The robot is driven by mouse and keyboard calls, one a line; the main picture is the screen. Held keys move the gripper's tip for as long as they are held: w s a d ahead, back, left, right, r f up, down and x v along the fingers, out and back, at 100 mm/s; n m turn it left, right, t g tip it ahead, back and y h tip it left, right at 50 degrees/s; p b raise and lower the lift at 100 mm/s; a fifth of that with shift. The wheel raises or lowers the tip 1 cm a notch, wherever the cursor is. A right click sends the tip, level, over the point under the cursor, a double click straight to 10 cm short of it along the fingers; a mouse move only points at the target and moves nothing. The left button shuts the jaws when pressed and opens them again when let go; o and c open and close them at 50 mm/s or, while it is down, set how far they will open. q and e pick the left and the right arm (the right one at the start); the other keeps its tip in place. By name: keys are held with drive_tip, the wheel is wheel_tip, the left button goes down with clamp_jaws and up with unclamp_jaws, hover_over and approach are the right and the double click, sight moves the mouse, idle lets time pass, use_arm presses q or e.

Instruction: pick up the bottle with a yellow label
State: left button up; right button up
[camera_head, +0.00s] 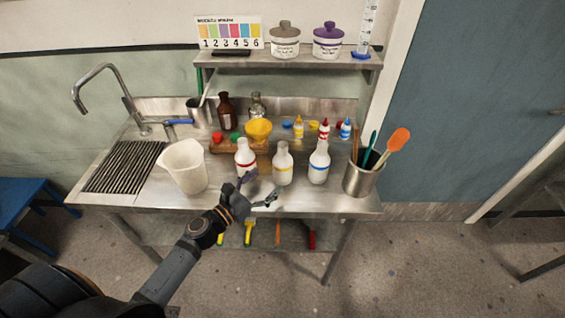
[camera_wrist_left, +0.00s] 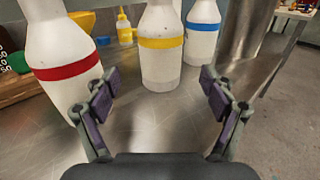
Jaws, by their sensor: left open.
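The bottle with a yellow label (camera_head: 283,168) is white and stands upright near the front of the steel counter, in the middle of a row of three. In the left wrist view the yellow-label bottle (camera_wrist_left: 161,62) stands straight ahead, beyond the fingertips and apart from them. My left gripper (camera_head: 258,188) is open and empty, in front of the row; its spread fingers (camera_wrist_left: 158,85) show in the wrist view. The red-label bottle (camera_head: 245,158) is on the left and the blue-label bottle (camera_head: 319,163) on the right. My right gripper is not in view.
A white pitcher (camera_head: 184,167) stands left of the bottles, and a steel utensil pot (camera_head: 361,180) stands to the right. Small dropper bottles (camera_head: 324,130) and a yellow bowl (camera_head: 258,131) are behind. A shelf (camera_head: 290,63) hangs above.

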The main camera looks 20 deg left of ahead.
sight(276, 173)
use_arm(q)
drive_tip(key=x, duration=0.2)
drive_tip(key=shift+w+d+p, duration=0.2)
drive_tip(key=shift+w+p, duration=0.15)
drive_tip(key=p+x, duration=0.1)
drive_tip(key=x, duration=0.4)
drive_tip(key=shift+p, duration=0.35)
drive_tip(key=shift+w+d, duration=0.1)
drive_tip(key=shift+c, duration=1.3)
drive_tip(key=c, duration=1.2)
drive_tip(key=shift+r, duration=0.1)
